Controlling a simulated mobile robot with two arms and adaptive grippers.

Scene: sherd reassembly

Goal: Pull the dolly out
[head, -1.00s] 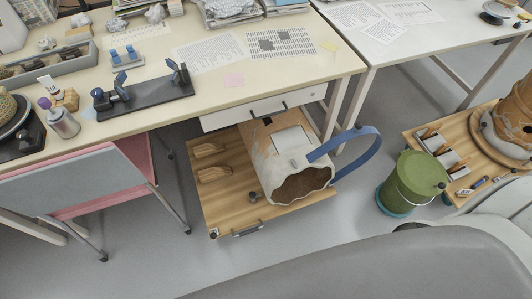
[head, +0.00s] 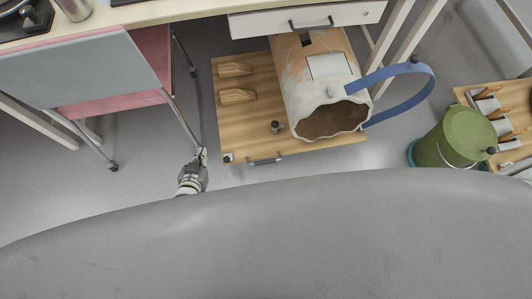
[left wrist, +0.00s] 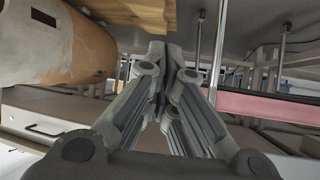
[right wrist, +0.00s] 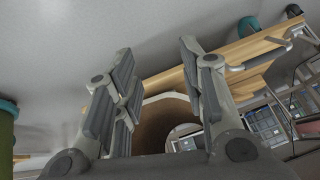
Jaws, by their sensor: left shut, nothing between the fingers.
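The dolly (head: 245,120) is a low wooden board partly under the desk, with a dark bar handle (head: 265,160) on its front edge. It carries a large broken jar (head: 310,90), open end facing me. My left gripper (head: 203,153) is shut and empty, left of the dolly's front left corner and apart from the handle. In the left wrist view its fingers (left wrist: 160,55) are together, with wood above. My right gripper is outside the head view. In the right wrist view it is open (right wrist: 158,55), with the dolly's edge, handle (right wrist: 268,52) and jar opening (right wrist: 155,125) beyond its fingers.
A grey and pink chair (head: 80,70) stands left of the dolly, its leg close to my left gripper. A blue strap (head: 415,105) arches from the jar's right side. A green bucket (head: 455,135) and another wooden board (head: 515,115) stand to the right. A drawer (head: 300,20) overhangs the jar.

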